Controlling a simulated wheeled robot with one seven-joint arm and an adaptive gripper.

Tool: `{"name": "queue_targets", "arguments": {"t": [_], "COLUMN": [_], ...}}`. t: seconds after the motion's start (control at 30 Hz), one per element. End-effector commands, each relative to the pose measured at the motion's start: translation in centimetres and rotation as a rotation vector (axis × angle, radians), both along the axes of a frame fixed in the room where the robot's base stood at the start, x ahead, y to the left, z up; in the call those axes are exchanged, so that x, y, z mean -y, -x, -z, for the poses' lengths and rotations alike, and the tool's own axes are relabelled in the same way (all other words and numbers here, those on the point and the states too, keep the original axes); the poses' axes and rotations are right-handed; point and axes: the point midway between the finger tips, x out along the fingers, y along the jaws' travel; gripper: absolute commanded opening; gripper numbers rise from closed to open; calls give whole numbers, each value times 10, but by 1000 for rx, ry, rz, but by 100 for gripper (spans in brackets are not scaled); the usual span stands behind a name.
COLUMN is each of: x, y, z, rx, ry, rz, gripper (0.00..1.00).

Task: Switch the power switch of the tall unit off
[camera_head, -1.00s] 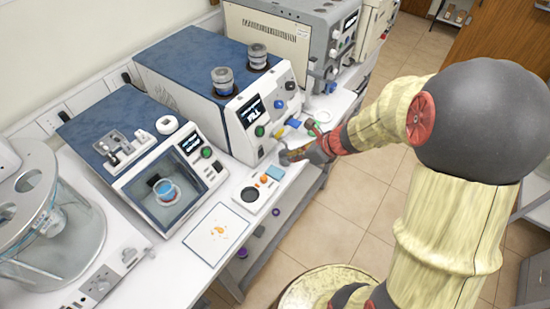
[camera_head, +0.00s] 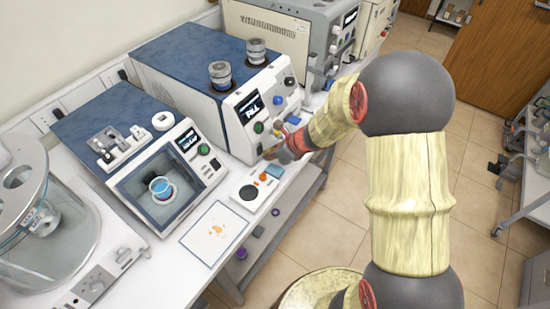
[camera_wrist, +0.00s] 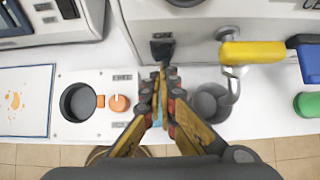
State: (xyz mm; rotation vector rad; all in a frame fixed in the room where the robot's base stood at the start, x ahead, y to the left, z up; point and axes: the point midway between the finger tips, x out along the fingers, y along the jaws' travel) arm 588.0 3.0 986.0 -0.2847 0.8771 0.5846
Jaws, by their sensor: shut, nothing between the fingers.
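The tall unit (camera_head: 208,72) has a blue top with two metal cylinders and a white front with a screen, knobs and buttons. In the wrist view its pale front (camera_wrist: 120,22) spans the top. A small black switch (camera_wrist: 162,47) is low on that front, with a dark part below it. My gripper (camera_wrist: 163,70) is shut and empty, its fingertips just below the switch in the picture. I cannot tell if they touch it, or which way the switch is set. In the head view my gripper (camera_head: 268,153) is at the unit's lower front, and the switch is hidden.
A yellow lever (camera_wrist: 252,52) and a grey cup-like part (camera_wrist: 211,102) are right of my fingers. Left is a small white device with an orange knob (camera_wrist: 119,103). A shorter blue-topped unit (camera_head: 95,118) stands left, and a grey machine (camera_head: 270,33) stands behind.

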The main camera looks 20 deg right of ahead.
Motion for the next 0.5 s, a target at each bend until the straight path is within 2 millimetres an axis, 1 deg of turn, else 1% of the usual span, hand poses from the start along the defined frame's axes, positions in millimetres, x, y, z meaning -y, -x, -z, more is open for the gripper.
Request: {"name": "queue_targets", "arguments": {"t": [0.33, 0.5], "x": [-1, -4], "y": [-1, -6], "z": [0, 6], "rx": [0, 4], "ry": [0, -3], "rz": [0, 0], "gripper": [0, 0]}}
